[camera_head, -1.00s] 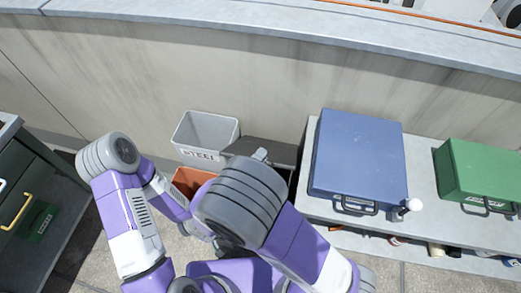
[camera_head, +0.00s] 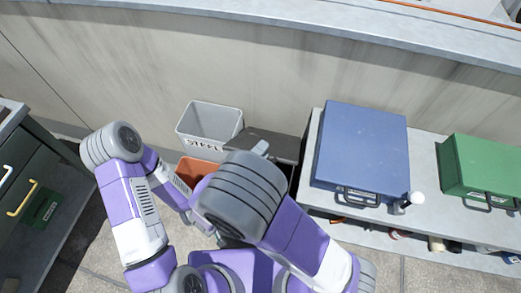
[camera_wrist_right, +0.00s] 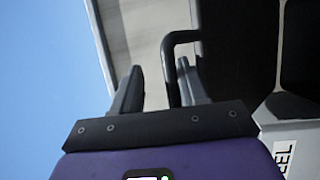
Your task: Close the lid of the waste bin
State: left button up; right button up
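The waste bin's dark lid (camera_head: 278,146) shows right of the grey STEEL bin, beyond my right arm; most of the bin below is hidden by that arm. The lid also seems to be the dark panel in the right wrist view (camera_wrist_right: 238,55). My right gripper (camera_head: 262,148) is at the lid in the head view. In the right wrist view, its two fingers (camera_wrist_right: 160,90) are apart, and a dark bar handle (camera_wrist_right: 168,62) runs down between them, nearer the right finger. I cannot tell whether they touch. My left gripper is not visible behind my arms.
The grey STEEL bin (camera_head: 209,128) and an orange bin (camera_head: 196,171) stand to the left, near the wall. A bench (camera_head: 425,165) at right carries a blue case (camera_head: 362,148) and a green case (camera_head: 485,165). A dark drawer cabinet (camera_head: 30,185) stands at far left.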

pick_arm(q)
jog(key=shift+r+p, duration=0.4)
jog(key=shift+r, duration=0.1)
pick_arm(e)
jog(key=v, duration=0.7)
jog(key=shift+s+a+r, duration=0.1)
jog(key=shift+a, duration=0.05)
